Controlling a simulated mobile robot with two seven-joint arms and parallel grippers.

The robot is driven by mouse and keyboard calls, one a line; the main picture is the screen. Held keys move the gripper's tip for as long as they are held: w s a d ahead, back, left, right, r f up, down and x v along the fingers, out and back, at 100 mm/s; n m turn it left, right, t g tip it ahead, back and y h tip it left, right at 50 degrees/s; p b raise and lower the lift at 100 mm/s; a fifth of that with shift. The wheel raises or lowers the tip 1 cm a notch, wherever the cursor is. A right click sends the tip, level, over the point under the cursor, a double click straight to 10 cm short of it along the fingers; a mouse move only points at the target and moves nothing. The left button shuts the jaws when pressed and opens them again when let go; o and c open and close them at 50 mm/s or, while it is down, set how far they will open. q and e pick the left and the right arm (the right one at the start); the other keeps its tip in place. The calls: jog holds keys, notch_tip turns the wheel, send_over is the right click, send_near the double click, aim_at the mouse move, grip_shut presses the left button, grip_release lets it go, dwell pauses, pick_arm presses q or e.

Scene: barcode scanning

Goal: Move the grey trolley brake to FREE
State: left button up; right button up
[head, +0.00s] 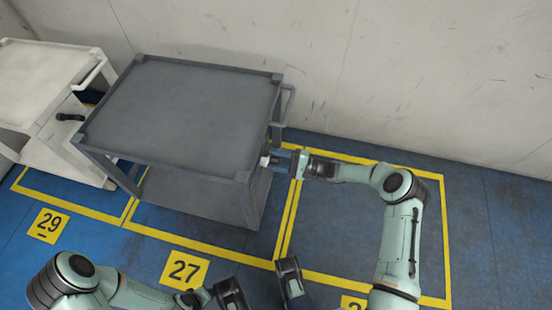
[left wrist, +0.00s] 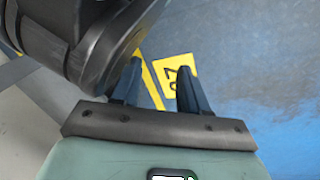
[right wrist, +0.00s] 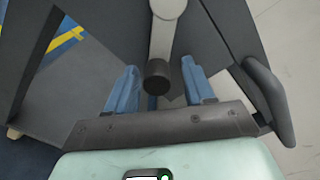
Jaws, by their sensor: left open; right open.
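The grey trolley (head: 185,105) stands in a yellow-outlined bay in the head view. Its brake lever (right wrist: 162,38) is a pale grey arm with a black knob (right wrist: 157,76) in the right wrist view. My right gripper (head: 281,158) is open at the trolley's right end. In the right wrist view my right gripper's blue fingers (right wrist: 158,68) stand on either side of the knob, with gaps visible. The lever's pale part (head: 265,161) shows just beyond the fingertips. No brake marking is readable. My left gripper (head: 303,297) is open and empty above the floor.
A white trolley (head: 40,75) with a black-knobbed lever (head: 70,117) stands to the left. The grey trolley's handle (head: 289,105) rises near my right gripper. A wall (head: 420,70) runs behind. The right-hand bay holds no trolley. Yellow floor plates (head: 185,270) carry numbers.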

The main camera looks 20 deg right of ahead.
pick_arm(q)
jog(key=shift+t, duration=0.7)
jog(key=shift+w+d+r+p, duration=0.15)
jog(key=shift+w+r+p, duration=0.3)
jog(key=shift+w+r, duration=0.45)
jog(key=shift+w+d+r+p, duration=0.1)
jog(key=shift+w+r+p, duration=0.35)
jog(key=shift+w+r, duration=0.45)
pick_arm(e)
jog(key=v, duration=1.3)
pick_arm(q)
jog(key=shift+w+f, duration=0.1)
